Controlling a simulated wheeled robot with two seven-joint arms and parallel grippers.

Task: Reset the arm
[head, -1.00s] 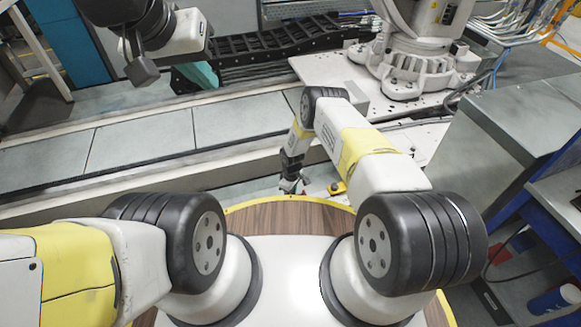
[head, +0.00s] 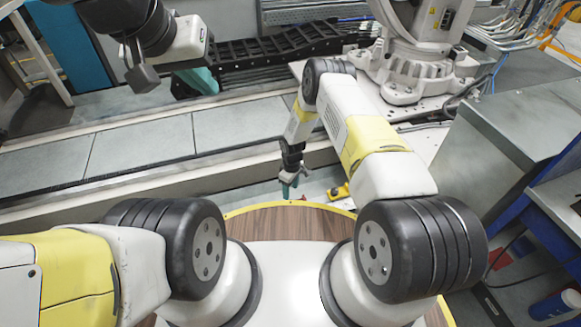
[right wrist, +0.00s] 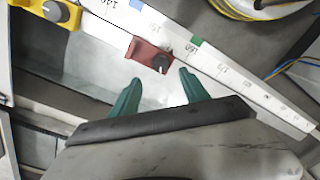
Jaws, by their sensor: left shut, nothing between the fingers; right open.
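My right arm reaches forward from the right shoulder and bends down in the head view. Its gripper (head: 290,188) hangs fingers-down just beyond the wooden-topped base edge, small in that view. In the right wrist view the two green fingers of the right gripper (right wrist: 160,92) stand apart with nothing held between them. A red block with a dark knob (right wrist: 149,55) lies beyond the fingertips, apart from them.
A yellow block with a knob (right wrist: 55,12) sits on a white numbered rail (right wrist: 215,65) in the right wrist view. In the head view, a grey cabinet (head: 500,130) stands at right. A white industrial robot (head: 415,60) and a long grey track (head: 140,140) lie ahead.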

